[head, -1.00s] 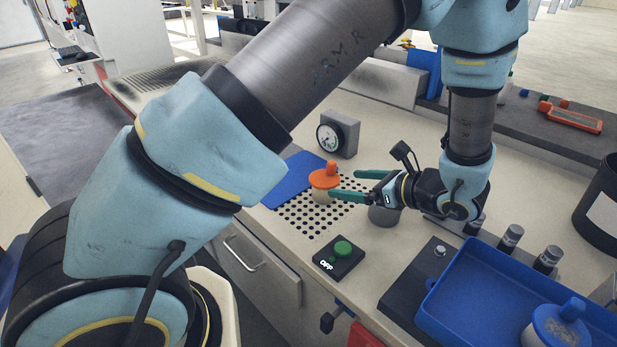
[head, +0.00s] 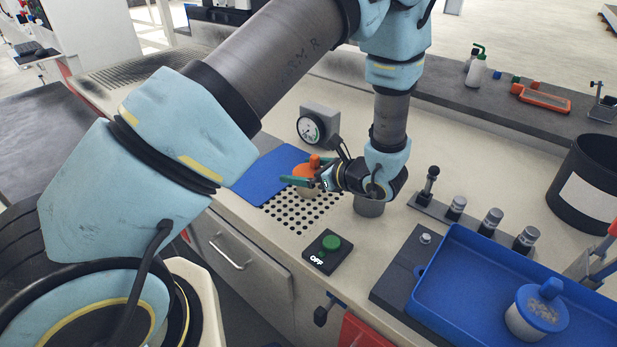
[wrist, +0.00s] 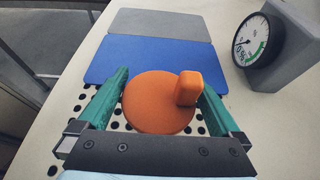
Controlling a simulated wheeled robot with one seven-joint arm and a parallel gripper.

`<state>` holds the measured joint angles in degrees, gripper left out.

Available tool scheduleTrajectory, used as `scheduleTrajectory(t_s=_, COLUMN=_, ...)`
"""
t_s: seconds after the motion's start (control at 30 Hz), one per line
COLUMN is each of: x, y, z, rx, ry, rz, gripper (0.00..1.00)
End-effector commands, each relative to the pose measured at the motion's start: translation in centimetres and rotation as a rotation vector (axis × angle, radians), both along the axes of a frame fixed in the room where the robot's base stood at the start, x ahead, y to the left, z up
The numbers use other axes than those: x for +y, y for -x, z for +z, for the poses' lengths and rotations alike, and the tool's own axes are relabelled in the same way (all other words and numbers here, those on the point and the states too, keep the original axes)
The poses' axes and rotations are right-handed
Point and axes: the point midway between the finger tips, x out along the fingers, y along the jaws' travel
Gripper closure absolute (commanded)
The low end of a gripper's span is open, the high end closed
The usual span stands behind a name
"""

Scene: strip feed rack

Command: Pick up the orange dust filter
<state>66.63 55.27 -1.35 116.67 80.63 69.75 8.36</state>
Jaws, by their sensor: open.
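The orange dust filter (head: 306,172) has an orange round top with a raised grip and a paler body below. It sits on the perforated part of the worktop. In the wrist view its orange top (wrist: 158,104) lies between the two green fingers. My gripper (head: 302,178) is open around it, one finger on each side. In the wrist view the gripper (wrist: 160,95) shows a gap at the left finger. The right finger is close to the raised grip; whether it touches I cannot tell. The filter's lower body is hidden in the wrist view.
A blue mat (head: 268,176) lies behind the filter, with a gauge (head: 311,130) beyond. A black box with a green button (head: 330,243) stands in front. A blue tray (head: 440,290) holding a blue-lidded jar (head: 541,306) is at the right.

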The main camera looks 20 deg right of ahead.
Motion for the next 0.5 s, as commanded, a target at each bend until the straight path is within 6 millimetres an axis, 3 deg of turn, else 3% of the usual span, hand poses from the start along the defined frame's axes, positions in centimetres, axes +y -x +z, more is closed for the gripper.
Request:
scheduleTrajectory(t_s=0.33, x=0.49, y=-0.86, z=-0.42, rx=0.0, ry=-0.001, rz=0.0, gripper=0.0)
scheduleTrajectory(t_s=0.5, x=0.49, y=-0.86, z=-0.41, rx=0.0, ry=0.0, rz=0.0, gripper=0.18)
